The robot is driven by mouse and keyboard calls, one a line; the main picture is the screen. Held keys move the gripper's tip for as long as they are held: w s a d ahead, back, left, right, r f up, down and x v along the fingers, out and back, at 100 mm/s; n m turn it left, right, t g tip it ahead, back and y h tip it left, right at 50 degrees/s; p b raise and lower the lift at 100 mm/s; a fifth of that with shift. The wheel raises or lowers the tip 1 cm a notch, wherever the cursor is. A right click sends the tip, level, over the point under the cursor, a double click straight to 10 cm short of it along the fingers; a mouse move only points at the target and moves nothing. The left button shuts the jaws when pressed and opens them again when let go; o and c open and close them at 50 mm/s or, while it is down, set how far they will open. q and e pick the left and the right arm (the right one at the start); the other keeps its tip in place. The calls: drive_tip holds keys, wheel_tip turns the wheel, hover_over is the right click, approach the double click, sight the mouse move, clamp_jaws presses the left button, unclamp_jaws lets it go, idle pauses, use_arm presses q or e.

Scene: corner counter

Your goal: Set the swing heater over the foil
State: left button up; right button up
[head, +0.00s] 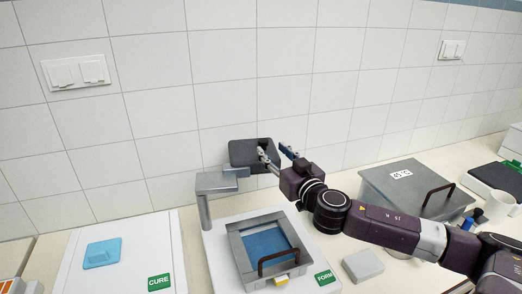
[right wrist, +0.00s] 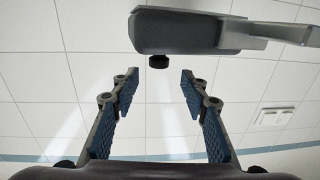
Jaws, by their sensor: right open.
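The swing heater (head: 250,151) is a dark grey box on a grey arm and post (head: 206,208), and it sits behind the former, near the tiled wall. The blue foil (head: 265,243) lies in a grey clamp frame (head: 240,250) with a dark handle. The heater is not above the foil. My right gripper (head: 277,154) is open and empty at the heater's right side. In the right wrist view the heater (right wrist: 175,33) and its small black knob (right wrist: 159,62) lie just beyond the open fingertips (right wrist: 160,78). Contact cannot be told. My left gripper is out of view.
A white board marked CURE (head: 130,255) with a blue piece (head: 102,253) lies at the left. A small grey block (head: 363,265) lies by the FORM label.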

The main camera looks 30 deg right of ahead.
sight(264, 141)
drive_tip(key=shift+w+d+r+p, duration=0.15)
drive_tip(key=shift+w+d+p, duration=0.15)
drive_tip(key=shift+w+p, duration=0.35)
drive_tip(key=w+p, duration=0.1)
drive_tip(key=w, duration=0.3)
drive_tip(key=shift+w+d+p, duration=0.2)
drive_tip(key=shift+w+p, duration=0.1)
drive_tip(key=shift+p, duration=0.1)
drive_tip(key=shift+w+d, duration=0.15)
drive_tip(key=shift+w, duration=0.45)
drive_tip(key=shift+w+f+p, duration=0.2)
drive_tip(key=shift+p, duration=0.1)
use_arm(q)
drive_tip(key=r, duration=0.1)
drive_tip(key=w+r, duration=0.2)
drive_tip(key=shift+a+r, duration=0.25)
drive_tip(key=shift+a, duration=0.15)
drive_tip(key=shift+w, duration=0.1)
use_arm(e)
drive_tip(key=shift+c, duration=0.5)
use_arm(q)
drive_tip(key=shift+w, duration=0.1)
use_arm(e)
clamp_jaws()
